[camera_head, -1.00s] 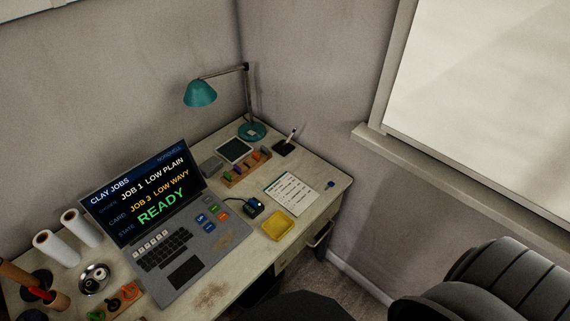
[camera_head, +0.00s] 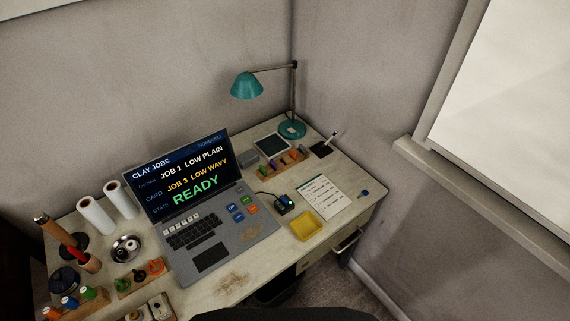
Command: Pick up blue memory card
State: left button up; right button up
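A small dark blue piece (camera_head: 364,193), which looks like the blue memory card, lies on the desk near its right edge, beside the paper sheet. It is too small to make out in detail. A small black device (camera_head: 284,203) with a bluish top and a cable sits between the laptop and the yellow tray; I cannot tell whether a card is in it. Neither of my grippers is in view.
The desk (camera_head: 228,287) holds a laptop (camera_head: 209,257), a yellow tray (camera_head: 306,226), a paper sheet (camera_head: 325,196), a teal lamp (camera_head: 247,86), and a wooden rack (camera_head: 279,164) with coloured pieces. White rolls (camera_head: 95,217) stand at left. A window sill (camera_head: 480,205) is at right.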

aim_at(284, 201)
jog(key=u, duration=2.5)
jog(key=k, duration=1.05)
jog(key=z, duration=1.45)
jog(key=i, duration=1)
